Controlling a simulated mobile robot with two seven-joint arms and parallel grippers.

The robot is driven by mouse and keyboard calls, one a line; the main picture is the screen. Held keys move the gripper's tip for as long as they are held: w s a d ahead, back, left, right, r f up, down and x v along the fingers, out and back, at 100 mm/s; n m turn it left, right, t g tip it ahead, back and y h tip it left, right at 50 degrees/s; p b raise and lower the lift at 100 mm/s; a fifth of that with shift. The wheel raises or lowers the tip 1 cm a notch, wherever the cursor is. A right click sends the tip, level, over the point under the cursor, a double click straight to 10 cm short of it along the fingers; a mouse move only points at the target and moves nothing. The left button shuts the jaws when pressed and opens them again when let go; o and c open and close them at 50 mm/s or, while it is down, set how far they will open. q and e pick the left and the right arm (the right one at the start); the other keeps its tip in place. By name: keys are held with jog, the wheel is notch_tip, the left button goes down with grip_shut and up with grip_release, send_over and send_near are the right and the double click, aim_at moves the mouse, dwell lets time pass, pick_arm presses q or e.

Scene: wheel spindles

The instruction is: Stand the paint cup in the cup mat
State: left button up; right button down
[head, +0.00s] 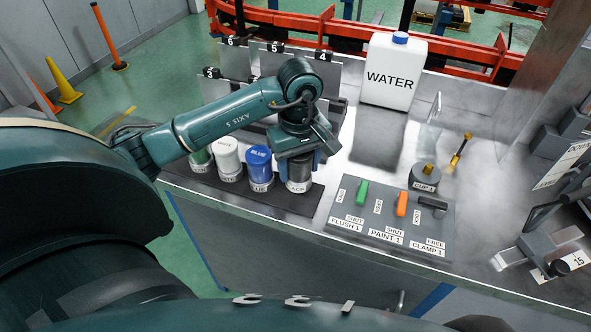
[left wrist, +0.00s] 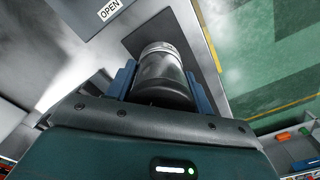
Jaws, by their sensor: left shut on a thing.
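The paint cup (head: 299,171) is dark with a pale label ending in "ACK" and looks upright. My left gripper (head: 297,160) comes down over it from above and is shut on it, hiding its top. In the left wrist view the cup (left wrist: 162,72) sits between the two blue fingers of my left gripper (left wrist: 161,88). The dark cup mat (head: 315,203) lies under the cup, at the right end of the row. I cannot tell whether the cup's base touches the mat. My right gripper is not in view.
A blue cup (head: 259,164) and a white cup (head: 228,156) stand close left of the held cup, with a green one (head: 201,158) beyond. A switch panel (head: 390,222) lies to the right. A white water canister (head: 393,75) stands behind.

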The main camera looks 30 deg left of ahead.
aim_at(299, 179)
pick_arm(q)
notch_tip(299, 179, down, 4)
jog(key=shift+r, duration=0.15)
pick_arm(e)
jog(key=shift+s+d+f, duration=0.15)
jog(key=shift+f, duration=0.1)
pick_arm(q)
jog(key=shift+f, duration=0.25)
jog(key=o, duration=1.2)
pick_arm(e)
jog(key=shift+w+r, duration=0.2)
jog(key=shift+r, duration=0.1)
